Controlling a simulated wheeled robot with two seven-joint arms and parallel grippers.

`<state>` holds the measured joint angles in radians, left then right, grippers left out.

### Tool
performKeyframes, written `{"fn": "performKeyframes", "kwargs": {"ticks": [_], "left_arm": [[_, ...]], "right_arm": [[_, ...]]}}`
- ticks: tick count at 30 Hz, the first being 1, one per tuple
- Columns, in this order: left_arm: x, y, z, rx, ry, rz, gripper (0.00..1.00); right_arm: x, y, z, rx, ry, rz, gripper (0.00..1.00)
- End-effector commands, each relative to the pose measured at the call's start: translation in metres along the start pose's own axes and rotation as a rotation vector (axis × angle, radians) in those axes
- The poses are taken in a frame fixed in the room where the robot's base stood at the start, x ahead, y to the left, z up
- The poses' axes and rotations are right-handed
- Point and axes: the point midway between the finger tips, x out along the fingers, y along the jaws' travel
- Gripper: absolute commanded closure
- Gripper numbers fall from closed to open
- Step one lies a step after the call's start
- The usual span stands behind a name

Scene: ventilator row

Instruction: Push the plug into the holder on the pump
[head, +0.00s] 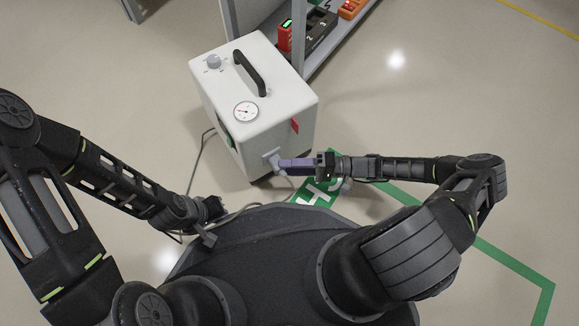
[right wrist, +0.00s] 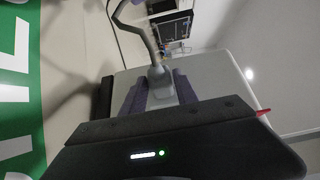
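The pump (head: 250,95) is a white box with a black handle and a round gauge, standing on the floor. A small pale holder (head: 271,154) sits low on its near side. My right gripper (head: 290,165) has purple fingers, reaches in from the right and has its tips close to the holder. In the right wrist view its fingers (right wrist: 158,92) are closed on both sides of a grey plug (right wrist: 158,76) with a thick grey cord leading away. Whether the plug touches or enters the holder is hidden. My left gripper (head: 212,208) is dark, low on the left; its fingers are unclear.
A thin grey cable (head: 197,160) runs on the floor left of the pump. A shelf unit (head: 338,45) with red, black and orange devices stands behind it. Green floor marking (head: 500,257) lies at the right. Open floor surrounds the pump at left and right.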

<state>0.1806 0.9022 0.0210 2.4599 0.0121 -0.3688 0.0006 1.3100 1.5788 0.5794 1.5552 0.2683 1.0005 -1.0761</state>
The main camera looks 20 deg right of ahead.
Motion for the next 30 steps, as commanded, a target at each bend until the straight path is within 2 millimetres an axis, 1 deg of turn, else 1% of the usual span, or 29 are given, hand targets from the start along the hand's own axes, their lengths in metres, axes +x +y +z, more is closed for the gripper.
{"fn": "performKeyframes", "kwargs": {"ticks": [1,7,17,20,22,30], "left_arm": [[0.0,0.0,0.0,0.0,0.0,0.0,1.0],[0.0,0.0,0.0,0.0,0.0,0.0,1.0],[-0.002,0.0,-0.002,-0.001,0.001,0.001,1.0],[-0.004,0.002,-0.001,0.0,0.0,0.001,1.0],[-0.006,0.002,-0.001,0.0,0.0,0.001,1.0],[-0.013,0.005,0.0,0.001,-0.001,-0.001,1.0]], "right_arm": [[0.0,0.0,0.001,0.0,-0.001,0.0,0.59],[-0.001,0.001,0.001,0.001,-0.002,0.0,0.43],[-0.002,0.001,0.002,0.002,-0.003,0.001,0.43],[-0.011,0.0,0.001,0.002,-0.001,0.002,0.43],[-0.02,-0.001,0.001,0.002,-0.001,0.002,0.43],[-0.064,0.0,0.001,0.001,-0.002,0.003,0.43]]}}
